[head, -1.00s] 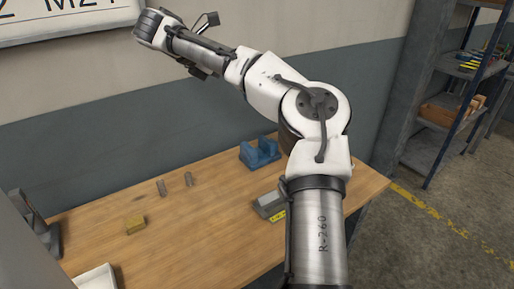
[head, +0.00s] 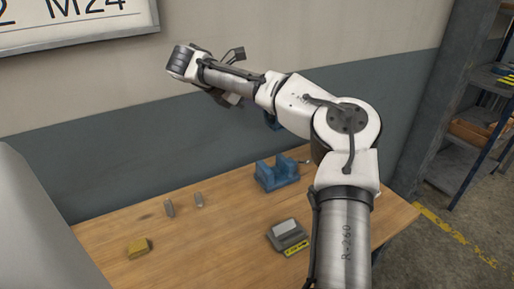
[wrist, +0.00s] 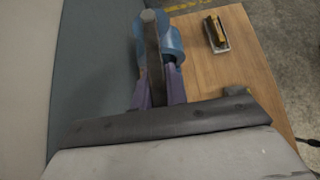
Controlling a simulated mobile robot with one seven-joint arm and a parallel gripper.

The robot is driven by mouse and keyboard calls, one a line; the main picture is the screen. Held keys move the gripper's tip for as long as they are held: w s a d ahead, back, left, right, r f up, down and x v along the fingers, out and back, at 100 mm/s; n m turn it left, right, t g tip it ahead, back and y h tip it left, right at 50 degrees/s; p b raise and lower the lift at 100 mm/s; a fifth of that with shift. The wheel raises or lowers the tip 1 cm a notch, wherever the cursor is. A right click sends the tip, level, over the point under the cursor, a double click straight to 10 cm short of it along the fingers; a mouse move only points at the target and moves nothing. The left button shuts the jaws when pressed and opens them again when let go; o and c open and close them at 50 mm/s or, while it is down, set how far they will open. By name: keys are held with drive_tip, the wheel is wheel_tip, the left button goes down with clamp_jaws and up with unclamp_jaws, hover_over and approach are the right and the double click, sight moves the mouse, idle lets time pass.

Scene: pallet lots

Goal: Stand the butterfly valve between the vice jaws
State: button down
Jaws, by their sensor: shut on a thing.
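The butterfly valve (wrist: 174,42) is a blue, rounded body held in my gripper (wrist: 156,72). A dark narrow bar crosses in front of it in the wrist view. My gripper is shut on it, and the fingers' exact contact is unclear. In the head view a blue piece, apparently the valve (head: 271,121), shows below my raised arm, mostly hidden, and my fingertips are hidden there. The blue vice (head: 278,175), with two upright jaws and an open gap, stands on the bench near the wall. The valve is held above the bench, apart from the vice.
Two small grey pieces (head: 169,208) (head: 199,200) and a yellow block (head: 138,248) lie left. The bench (head: 215,240) is clear between them.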

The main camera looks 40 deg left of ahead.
wheel_tip(320, 180, down, 13)
drive_tip(key=p, duration=0.2)
drive_tip(key=shift+f, duration=0.3)
drive_tip(key=shift+f, duration=0.5)
drive_tip(key=c, duration=1.8)
unclamp_jaws()
drive_tip(key=o, duration=0.4)
drive_tip(key=r+b+v, duration=0.1)
drive_tip(key=b+v, duration=0.1)
drive_tip(key=v, duration=1)
drive_tip(key=shift+r, duration=0.15)
